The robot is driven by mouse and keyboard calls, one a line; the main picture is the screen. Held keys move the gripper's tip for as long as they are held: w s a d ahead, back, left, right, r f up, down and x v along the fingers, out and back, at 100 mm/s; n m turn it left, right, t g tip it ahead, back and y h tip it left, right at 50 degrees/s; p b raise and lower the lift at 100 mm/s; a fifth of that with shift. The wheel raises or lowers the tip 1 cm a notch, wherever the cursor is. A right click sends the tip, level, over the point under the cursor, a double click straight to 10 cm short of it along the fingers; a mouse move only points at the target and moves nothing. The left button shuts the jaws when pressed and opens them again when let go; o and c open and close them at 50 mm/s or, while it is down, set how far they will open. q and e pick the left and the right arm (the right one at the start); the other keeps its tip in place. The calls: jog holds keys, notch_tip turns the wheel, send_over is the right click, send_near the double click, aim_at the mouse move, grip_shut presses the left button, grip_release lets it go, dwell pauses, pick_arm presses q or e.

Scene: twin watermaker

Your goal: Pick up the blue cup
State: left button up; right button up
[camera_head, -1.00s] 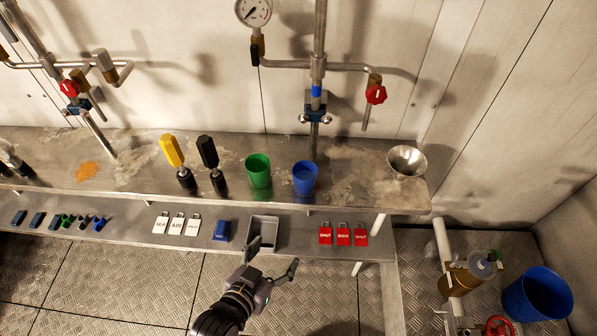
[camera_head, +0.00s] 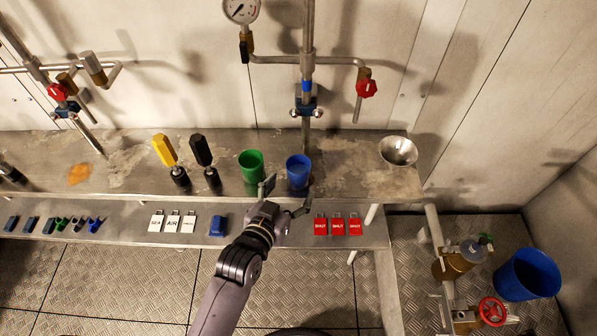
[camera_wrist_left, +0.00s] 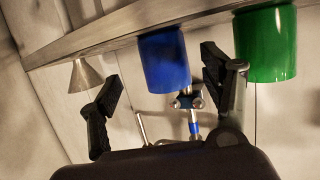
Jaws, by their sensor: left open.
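The blue cup (camera_head: 298,172) stands upright on the steel shelf, just right of the green cup (camera_head: 251,166). My left gripper (camera_head: 287,196) is open and empty at the shelf's front edge, just in front of the blue cup. In the left wrist view the blue cup (camera_wrist_left: 165,60) shows between the two spread fingers of the left gripper (camera_wrist_left: 160,98), nearer the finger by the green cup (camera_wrist_left: 266,44). I cannot tell whether a finger touches it. My right gripper is not in view.
A yellow-handled tool (camera_head: 165,150) and a black-handled tool (camera_head: 202,150) stand left of the green cup. A metal funnel (camera_head: 398,151) is at the shelf's right end. A vertical pipe (camera_head: 307,60) rises behind the blue cup. Red tags (camera_head: 337,224) lie on the lower shelf.

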aim_at(293, 181)
pick_arm(q)
jog(key=shift+a+p+x, duration=0.15)
jog(key=shift+x, duration=1.25)
jog(key=shift+a+p+x, duration=0.1)
jog(key=shift+p+x, duration=0.05)
jog(key=shift+x, duration=1.25)
jog(key=c, duration=1.2)
jog(key=shift+c, duration=0.4)
jog(key=shift+r, duration=0.1)
